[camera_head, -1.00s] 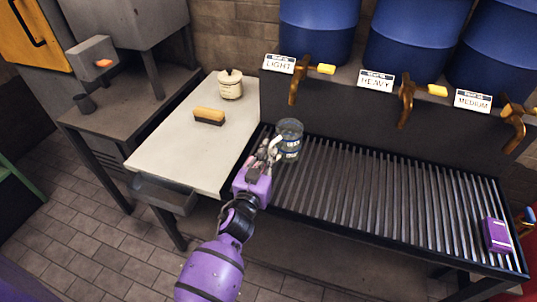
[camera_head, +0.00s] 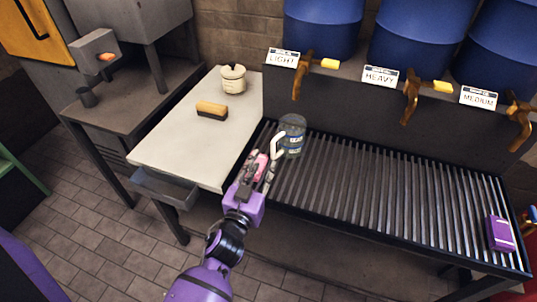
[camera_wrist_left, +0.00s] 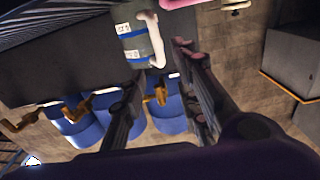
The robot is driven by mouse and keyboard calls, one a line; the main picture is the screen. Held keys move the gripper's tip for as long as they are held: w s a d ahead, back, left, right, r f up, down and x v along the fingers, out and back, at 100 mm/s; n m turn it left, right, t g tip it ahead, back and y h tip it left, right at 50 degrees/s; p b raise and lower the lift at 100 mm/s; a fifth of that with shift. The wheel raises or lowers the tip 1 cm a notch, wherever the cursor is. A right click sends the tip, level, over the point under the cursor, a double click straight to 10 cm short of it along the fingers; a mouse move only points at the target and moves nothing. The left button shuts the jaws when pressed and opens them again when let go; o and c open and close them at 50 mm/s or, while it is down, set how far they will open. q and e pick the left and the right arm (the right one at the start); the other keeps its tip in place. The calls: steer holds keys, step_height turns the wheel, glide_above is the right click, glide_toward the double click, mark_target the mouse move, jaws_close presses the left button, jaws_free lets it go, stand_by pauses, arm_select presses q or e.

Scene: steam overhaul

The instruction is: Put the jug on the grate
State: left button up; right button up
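The jug (camera_head: 292,137), grey and see-through with a pale handle and a label, stands upright on the left end of the dark slatted grate (camera_head: 360,190). In the left wrist view the jug (camera_wrist_left: 133,40) and its handle lie just beyond my fingertips. My left gripper (camera_head: 262,163) is beside the jug on its front left, near the handle. Its fingers are spread in the left wrist view (camera_wrist_left: 163,72), with nothing held between them. My right gripper is not in view.
A pale worktop (camera_head: 200,130) left of the grate holds a brush (camera_head: 211,110) and a cream lidded pot (camera_head: 233,79). Blue barrels (camera_head: 410,40) with taps stand behind the grate. A purple box (camera_head: 499,233) lies at its right end. The grate's middle is clear.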

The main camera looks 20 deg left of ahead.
arm_select(q)
steer(key=shift+s, duration=2.4)
steer(key=s+a+f+g, duration=0.1)
steer(key=s+f+g, duration=0.2)
steer(key=s+f, duration=0.4)
steer(key=s+a+f+g, duration=0.1)
steer(key=s+f+g, duration=0.3)
steer(key=s, duration=1.1)
steer(key=s+a+f+g, duration=0.1)
steer(key=s+f+g, duration=0.2)
steer(key=s+f, duration=0.8)
steer(key=shift+s, duration=0.25)
steer(key=shift+a, duration=0.1)
steer(key=shift+s+a+f+g+y, duration=0.1)
steer(key=shift+s+f+g+y, duration=0.05)
steer(key=shift+s, duration=0.3)
steer(key=shift+s+a+f+g+y, duration=0.1)
steer(key=shift+s+g+y, duration=0.05)
steer(key=shift+s, duration=0.25)
